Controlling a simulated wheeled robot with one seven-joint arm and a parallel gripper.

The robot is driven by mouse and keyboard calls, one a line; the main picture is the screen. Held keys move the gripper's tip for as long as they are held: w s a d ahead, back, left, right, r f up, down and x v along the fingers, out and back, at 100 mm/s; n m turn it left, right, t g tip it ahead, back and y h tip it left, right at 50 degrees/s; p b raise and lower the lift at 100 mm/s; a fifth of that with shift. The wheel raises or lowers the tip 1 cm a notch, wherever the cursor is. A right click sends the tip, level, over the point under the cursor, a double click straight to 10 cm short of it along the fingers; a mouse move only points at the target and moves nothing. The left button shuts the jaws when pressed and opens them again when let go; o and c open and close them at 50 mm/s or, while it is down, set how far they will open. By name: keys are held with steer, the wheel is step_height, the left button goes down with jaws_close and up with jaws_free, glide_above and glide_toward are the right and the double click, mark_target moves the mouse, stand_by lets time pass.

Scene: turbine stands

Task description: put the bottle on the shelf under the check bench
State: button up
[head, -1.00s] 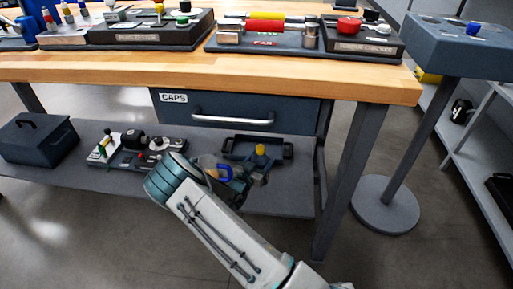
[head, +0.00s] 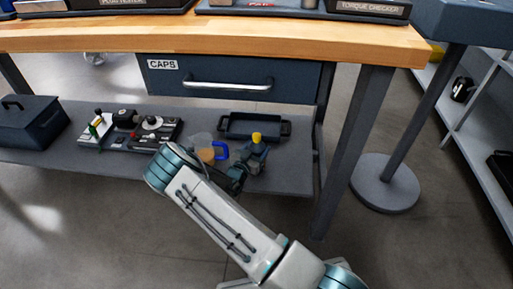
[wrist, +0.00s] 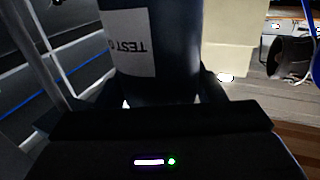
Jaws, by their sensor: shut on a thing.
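The bottle (head: 254,156) is dark with a yellow cap and looks upright in the head view, in front of the shelf's black tray. In the wrist view its dark body (wrist: 185,45) fills the upper middle and bears a white label reading "TEST". My gripper (head: 243,170) is shut on the bottle, with a finger on each side of it in the wrist view. The check bench (head: 230,38) has a wooden top. Its grey lower shelf (head: 291,178) lies behind and below the bottle. Whether the bottle's base touches the shelf is hidden.
On the shelf are the black tray (head: 277,128), a clear jug with a blue handle (head: 203,150), a plate of small parts (head: 145,128) and a dark box (head: 30,122). The drawer (head: 240,88) hangs above. A bench leg (head: 355,150) stands right. Shelf room shows right of the bottle.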

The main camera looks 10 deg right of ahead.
steer(key=shift+f+b, duration=0.65)
stand_by(0.5)
steer(key=o, duration=1.6)
steer(key=v, duration=0.7)
